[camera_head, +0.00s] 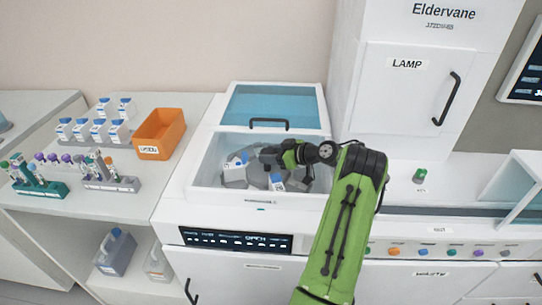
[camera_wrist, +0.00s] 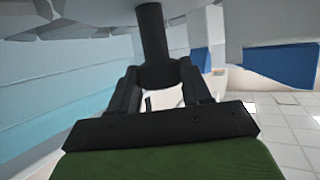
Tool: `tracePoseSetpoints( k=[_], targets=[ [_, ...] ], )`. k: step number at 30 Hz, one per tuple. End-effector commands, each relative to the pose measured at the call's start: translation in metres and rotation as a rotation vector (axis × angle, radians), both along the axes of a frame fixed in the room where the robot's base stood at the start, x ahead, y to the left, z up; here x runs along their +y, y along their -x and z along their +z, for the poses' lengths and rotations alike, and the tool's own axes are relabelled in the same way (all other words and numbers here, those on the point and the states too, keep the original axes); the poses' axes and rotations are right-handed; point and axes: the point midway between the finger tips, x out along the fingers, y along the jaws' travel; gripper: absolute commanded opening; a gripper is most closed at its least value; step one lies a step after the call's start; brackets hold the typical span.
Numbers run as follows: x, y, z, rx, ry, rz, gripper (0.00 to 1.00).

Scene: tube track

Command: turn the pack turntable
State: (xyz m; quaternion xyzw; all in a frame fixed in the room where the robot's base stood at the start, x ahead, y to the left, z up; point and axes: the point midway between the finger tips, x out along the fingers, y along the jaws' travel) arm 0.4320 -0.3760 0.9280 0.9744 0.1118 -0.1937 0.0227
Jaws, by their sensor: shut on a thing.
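The pack turntable (camera_head: 257,179) is a grey disc inside the open white bay of the machine. White packs with blue parts stand on it, one at the left (camera_head: 238,161) and one at the front (camera_head: 278,182). My gripper (camera_head: 270,157) reaches into the bay from the right, over the turntable. In the wrist view my gripper (camera_wrist: 162,88) is shut on a dark round post (camera_wrist: 152,35), which runs up toward the grey turntable surface at the top of that picture. My arm hides the right part of the turntable.
The bay's blue-glass lid (camera_head: 270,105) stands open behind. The LAMP cabinet (camera_head: 412,95) rises at the right. An orange bin (camera_head: 160,133), packs (camera_head: 96,130) and tube racks (camera_head: 110,183) stand on the left bench.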

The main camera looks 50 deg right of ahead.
Motion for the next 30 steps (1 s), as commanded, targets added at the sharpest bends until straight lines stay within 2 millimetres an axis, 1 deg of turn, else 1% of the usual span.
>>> tracePoseSetpoints(
  k=[12, 21, 30],
  targets=[
    [-0.0011, 0.0004, 0.001, 0.0, 0.0, 0.146, 0.0],
    [-0.0004, 0.0002, 0.0004, 0.001, -0.002, 0.188, 0.0],
    [-0.0003, -0.0001, 0.0003, 0.0, -0.002, 0.194, 0.0]
  ],
)
